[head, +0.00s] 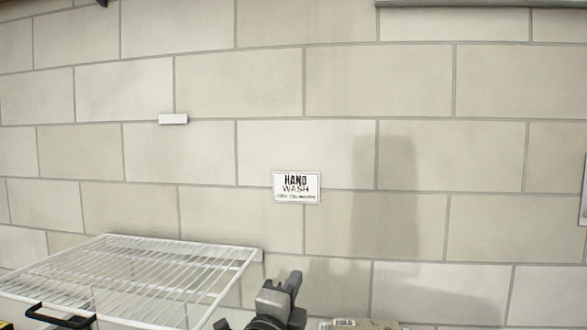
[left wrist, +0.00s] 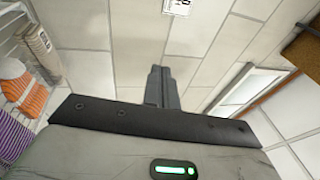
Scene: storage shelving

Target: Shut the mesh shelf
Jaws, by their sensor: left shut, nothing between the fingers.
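The mesh shelf (head: 140,275) is a white wire rack at the lower left of the head view. It lies roughly flat, sticking out from the tiled wall with its back edge by the wall. My left gripper (head: 290,284) is shut and empty, just right of the shelf's right rim and apart from it in the picture. Its closed fingers (left wrist: 160,86) also show in the left wrist view, pointing at the wall. White wires of a rack (left wrist: 12,30) show at the left edge of that view. My right gripper is not in view.
A black handle (head: 60,316) overlaps the shelf's near left corner. A beige item (head: 358,324) stands right of my gripper at the bottom. In the left wrist view, orange (left wrist: 28,92) and purple (left wrist: 14,136) items lie left. The wall around the hand-wash sign (head: 296,187) is clear.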

